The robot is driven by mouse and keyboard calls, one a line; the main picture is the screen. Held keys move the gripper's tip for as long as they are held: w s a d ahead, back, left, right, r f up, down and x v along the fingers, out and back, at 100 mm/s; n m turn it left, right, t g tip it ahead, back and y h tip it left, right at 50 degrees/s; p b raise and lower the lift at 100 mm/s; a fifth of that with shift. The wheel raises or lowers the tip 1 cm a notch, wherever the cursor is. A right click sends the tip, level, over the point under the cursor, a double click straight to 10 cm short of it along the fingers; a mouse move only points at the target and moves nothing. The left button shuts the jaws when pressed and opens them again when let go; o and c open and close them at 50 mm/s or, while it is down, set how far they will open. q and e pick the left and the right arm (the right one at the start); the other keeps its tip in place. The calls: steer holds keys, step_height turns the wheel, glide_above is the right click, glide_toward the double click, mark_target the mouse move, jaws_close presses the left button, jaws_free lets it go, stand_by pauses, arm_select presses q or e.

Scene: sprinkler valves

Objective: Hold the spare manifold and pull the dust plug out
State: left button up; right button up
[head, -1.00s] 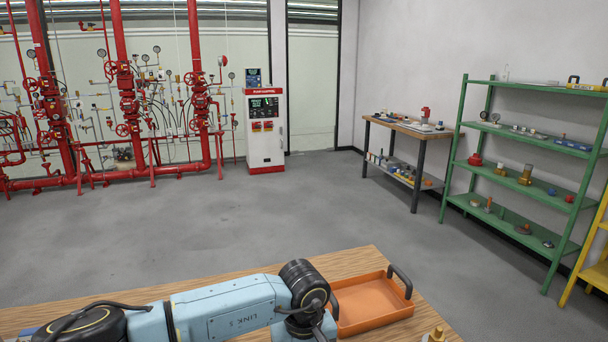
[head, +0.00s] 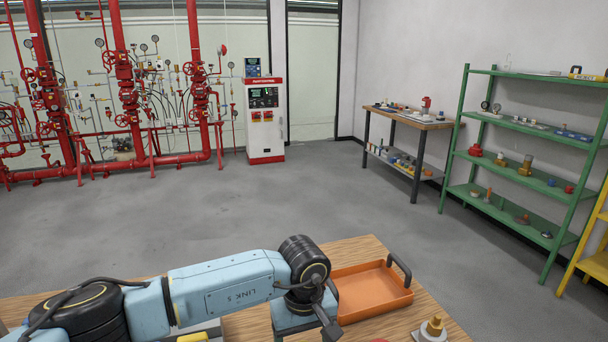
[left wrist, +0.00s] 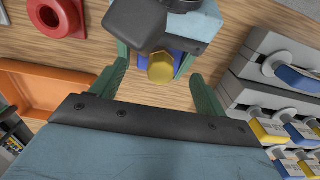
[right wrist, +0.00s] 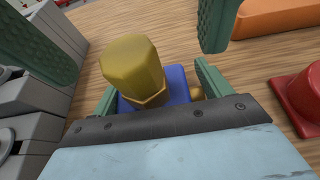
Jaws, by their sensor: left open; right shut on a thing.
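The spare manifold shows as a blue body (right wrist: 177,84) with a brass hexagonal plug (right wrist: 134,72) standing out of it. My right gripper (right wrist: 155,92) is shut on the blue body, one green finger on each side. In the left wrist view, the brass plug (left wrist: 162,67) sits between the spread fingers of my left gripper (left wrist: 158,82), with a visible gap on both sides. The left gripper is open and empty. Its large green fingers also show at the top of the right wrist view. Most of the manifold is hidden behind the plug and fingers. The head view shows neither gripper's fingertips.
An empty orange tray (head: 370,290) with dark handles lies on the wooden table. A brass fitting (head: 433,330) stands near its right corner. A red flanged fitting (left wrist: 62,14) is close by. Grey blocks with blue and yellow parts (left wrist: 272,85) stand at the right.

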arm_select(q)
step_height(320, 180, up, 4)
steer(key=shift+s+f, duration=0.1)
steer(key=shift+f, duration=0.1)
steer(key=c, duration=0.4)
steer(key=shift+f, duration=3.3)
steer(key=shift+c, duration=0.2)
jaws_close()
steer(key=o, duration=1.1)
jaws_free()
steer(key=shift+r, duration=0.4)
steer(key=c, duration=0.4)
step_height(320, 180, up, 10)
steer(key=shift+f, duration=0.1)
steer(key=c, duration=0.7)
